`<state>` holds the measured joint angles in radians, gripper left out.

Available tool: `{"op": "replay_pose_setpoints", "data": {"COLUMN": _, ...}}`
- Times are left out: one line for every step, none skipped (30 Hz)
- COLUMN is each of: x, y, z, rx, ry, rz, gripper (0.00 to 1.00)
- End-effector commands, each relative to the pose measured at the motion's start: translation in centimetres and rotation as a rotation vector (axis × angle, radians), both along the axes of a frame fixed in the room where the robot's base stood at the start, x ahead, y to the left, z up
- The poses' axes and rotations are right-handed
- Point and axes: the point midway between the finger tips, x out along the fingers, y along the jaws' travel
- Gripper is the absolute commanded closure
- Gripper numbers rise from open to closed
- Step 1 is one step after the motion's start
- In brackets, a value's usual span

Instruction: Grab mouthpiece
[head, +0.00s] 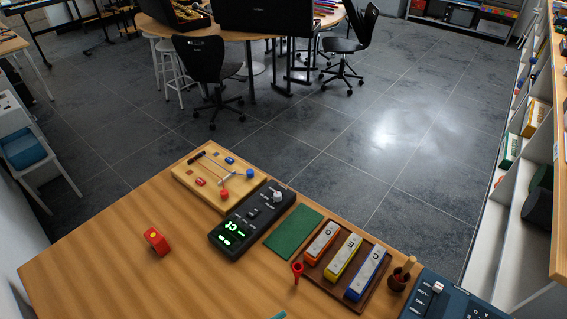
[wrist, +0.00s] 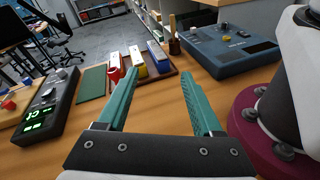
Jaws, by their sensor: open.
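A small red mouthpiece (head: 297,270), with a round cup on top and a narrow stem, stands on the wooden table by the left front corner of the chime bar tray. In the wrist view a red shape (wrist: 113,76) beyond the left finger looks like it, partly merged with the red bar behind. My gripper (wrist: 158,82) is open and empty, its two teal fingers pointing forward over the table. The mouthpiece lies ahead and to the left of the gap between them. In the head view only a teal fingertip (head: 280,315) shows at the bottom edge.
A brown tray (head: 329,291) holds red, yellow and blue chime bars. A cup with a wooden handle (head: 397,281) and a blue device (head: 440,300) stand right of it. A green mat (head: 293,232), black device (head: 250,221) and red block (head: 156,241) lie left. The front table is clear.

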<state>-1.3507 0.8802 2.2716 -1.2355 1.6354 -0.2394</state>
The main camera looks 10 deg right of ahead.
Motion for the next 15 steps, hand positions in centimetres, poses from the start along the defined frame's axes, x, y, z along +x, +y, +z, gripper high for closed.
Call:
{"op": "replay_pose_setpoints", "data": {"x": 0.0, "y": 1.4, "z": -1.3, "rx": -0.105, "ry": 0.018, "rz": 0.167, "gripper": 0.32}}
{"op": "replay_pose_setpoints", "data": {"x": 0.1, "y": 2.2, "z": -2.0, "rx": -0.157, "ry": 0.026, "rz": 0.253, "gripper": 0.32}}
{"op": "replay_pose_setpoints", "data": {"x": 0.1, "y": 3.0, "z": -2.8, "rx": -0.212, "ry": 0.031, "rz": 0.346, "gripper": 0.32}}
{"op": "replay_pose_setpoints", "data": {"x": 0.0, "y": 3.5, "z": -3.2, "rx": -0.245, "ry": 0.034, "rz": 0.402, "gripper": 0.32}}
{"op": "replay_pose_setpoints", "data": {"x": 0.0, "y": 4.0, "z": -3.6, "rx": -0.272, "ry": 0.036, "rz": 0.447, "gripper": 0.32}}
{"op": "replay_pose_setpoints", "data": {"x": 0.0, "y": 4.3, "z": -4.0, "rx": -0.297, "ry": 0.038, "rz": 0.487, "gripper": 0.32}}
{"op": "replay_pose_setpoints", "data": {"x": 0.1, "y": 4.4, "z": -4.2, "rx": -0.309, "ry": 0.039, "rz": 0.505, "gripper": 0.32}}
{"op": "replay_pose_setpoints", "data": {"x": 0.4, "y": 4.4, "z": -4.2, "rx": -0.316, "ry": 0.04, "rz": 0.516, "gripper": 0.32}}
{"op": "replay_pose_setpoints", "data": {"x": 0.9, "y": 4.0, "z": -4.3, "rx": -0.32, "ry": 0.039, "rz": 0.518, "gripper": 0.32}}
{"op": "replay_pose_setpoints", "data": {"x": 1.5, "y": 3.6, "z": -4.3, "rx": -0.32, "ry": 0.042, "rz": 0.517, "gripper": 0.32}}
{"op": "replay_pose_setpoints", "data": {"x": 2.2, "y": 3.1, "z": -4.3, "rx": -0.32, "ry": 0.042, "rz": 0.514, "gripper": 0.32}}
{"op": "replay_pose_setpoints", "data": {"x": 3.3, "y": 2.4, "z": -4.3, "rx": -0.32, "ry": 0.042, "rz": 0.511, "gripper": 0.32}}
{"op": "replay_pose_setpoints", "data": {"x": 4.1, "y": 1.9, "z": -4.3, "rx": -0.32, "ry": 0.044, "rz": 0.51, "gripper": 0.32}}
{"op": "replay_pose_setpoints", "data": {"x": 4.8, "y": 1.4, "z": -4.3, "rx": -0.319, "ry": 0.044, "rz": 0.51, "gripper": 0.32}}
{"op": "replay_pose_setpoints", "data": {"x": 5.8, "y": 0.8, "z": -4.3, "rx": -0.317, "ry": 0.042, "rz": 0.508, "gripper": 0.32}}
